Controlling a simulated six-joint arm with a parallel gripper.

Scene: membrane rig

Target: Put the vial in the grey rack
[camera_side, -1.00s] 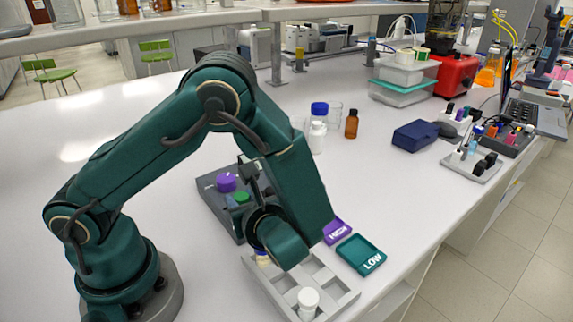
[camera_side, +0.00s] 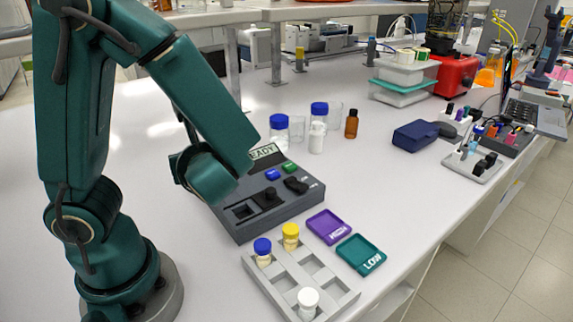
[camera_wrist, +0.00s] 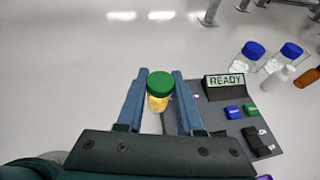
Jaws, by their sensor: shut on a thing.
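In the wrist view my gripper (camera_wrist: 160,76) is shut on a vial (camera_wrist: 159,92) with a green cap and yellow contents. The vial is between the two blue fingers, cap toward the camera. In the side view my arm hides the fingers and this vial. The grey rack (camera_side: 345,300) lies at the front, right of my base. It holds a blue-capped vial (camera_side: 262,251) and a yellow-capped vial (camera_side: 290,238) at its far left end, and a white-capped vial (camera_side: 307,303) at its near end. Other compartments are empty. My gripper is behind and left of the rack, above the bench.
A dark device (camera_side: 290,208) with a READY display stands behind the rack, close to my gripper. A purple HIGH tray (camera_side: 328,226) and a teal LOW tray (camera_side: 360,254) lie right of the rack. Several bottles (camera_side: 319,122) stand behind the device.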

